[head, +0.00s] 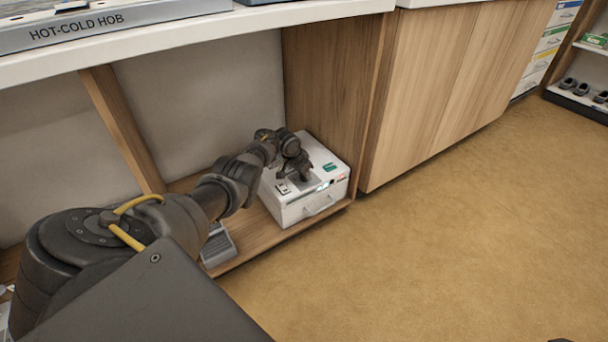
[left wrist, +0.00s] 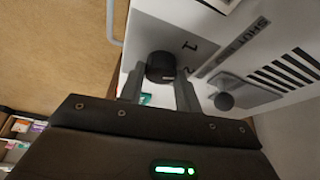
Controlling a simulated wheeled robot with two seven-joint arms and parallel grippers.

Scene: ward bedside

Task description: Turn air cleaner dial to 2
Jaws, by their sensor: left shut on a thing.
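The air cleaner (head: 297,210) is a white box on the low wooden shelf under the counter. Its black round dial (left wrist: 160,66) sits on a grey plate with the printed numbers 1 and 2 beside it in the left wrist view. My left gripper (head: 300,172) is over the top of the air cleaner and hides the dial in the head view. In the left wrist view my left gripper (left wrist: 159,82) is shut on the dial, one finger on each side. I cannot tell which number the dial points to.
Beside the dial are a slider with a black knob (left wrist: 224,101), a label reading SHUT and black vent slots (left wrist: 285,72). The counter (head: 200,42) overhangs the shelf, and a wooden panel (head: 330,85) stands behind the cleaner. The floor (head: 440,240) at right is clear.

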